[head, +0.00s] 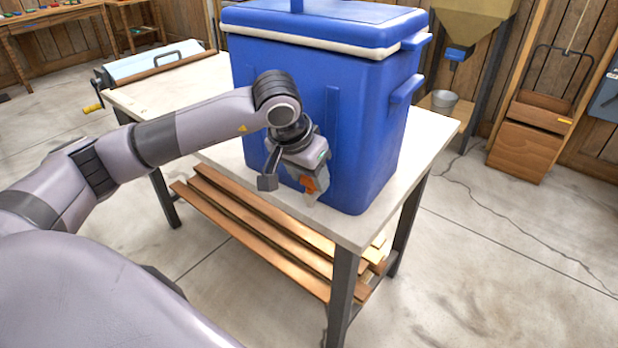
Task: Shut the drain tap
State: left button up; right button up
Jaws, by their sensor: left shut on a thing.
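A large blue cooler box (330,110) stands on a white-topped table. Its drain tap (309,185) shows as a small orange lever with a pale spout low on the front face. My left gripper (306,176) reaches down to the tap from above and is shut on its orange lever. The gripper body hides the upper part of the tap and where it joins the cooler. My right gripper is not in view.
The table top (420,150) has bare room right of the cooler and along its front edge. Wooden boards (250,225) lie on the shelf below. A metal bucket (444,101) and a wooden cart (530,130) stand at the right.

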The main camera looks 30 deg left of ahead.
pick_arm(q)
jog(key=o, duration=1)
jog(key=shift+o, duration=0.2)
jog(key=shift+r, duration=0.15)
jog(key=v, duration=0.7)
